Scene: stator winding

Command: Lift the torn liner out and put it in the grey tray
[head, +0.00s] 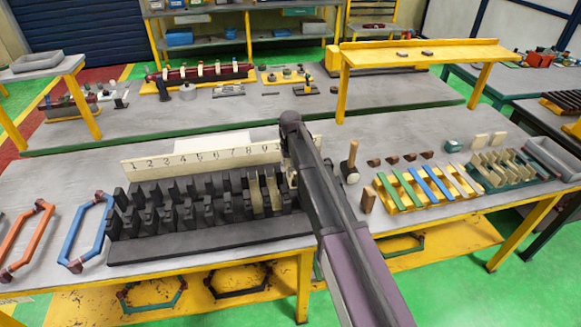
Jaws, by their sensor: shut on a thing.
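A dark slotted stator block (190,240) lies on the front table, with a number board (200,155) behind it. Two cream liners (264,192) stand in slots towards its right end. A pale piece (291,177) shows right against the left edge of my arm; I cannot tell whether it is the torn liner. My arm reaches over the right end of the block, and my gripper is hidden behind it. A grey tray (553,160) sits at the table's far right. Another grey tray (37,62) is on a side table at the back left.
A mallet (350,163) and a small wooden block (367,199) stand right of my arm. Beyond are a yellow rack (415,204) of green and blue strips and a green rack (510,178) of cream pieces. Blue (90,232) and orange (25,238) coils lie at left.

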